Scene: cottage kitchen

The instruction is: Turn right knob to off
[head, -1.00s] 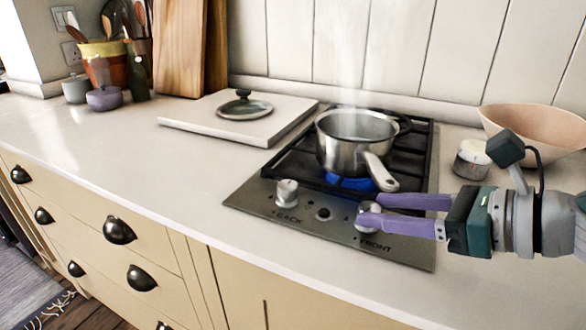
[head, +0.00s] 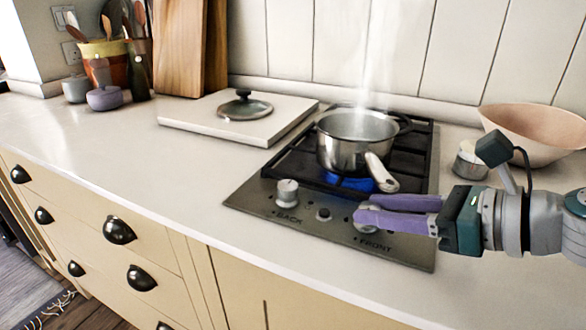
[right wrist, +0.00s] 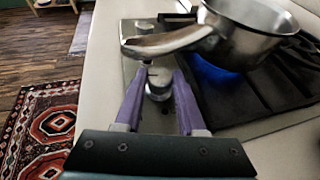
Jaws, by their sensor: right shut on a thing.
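The right knob, by the "FRONT" label, is a silvery knob (right wrist: 158,88) on the steel hob panel (head: 320,226). My right gripper (head: 366,211) reaches in from the right, and its purple fingers are closed on this knob, hiding much of it in the head view. In the right wrist view the knob sits between the two fingertips. The left knob (head: 287,192), by the "BACK" label, stands free. A blue flame (head: 350,184) burns under the steaming pan (head: 345,150). My left gripper is not in view.
The pan's handle (head: 382,172) sticks out just above my right fingers. A pink bowl (head: 535,130) and a small jar (head: 470,160) stand behind my right wrist. A white board with a lid (head: 245,108) lies left of the hob. The front-left counter is clear.

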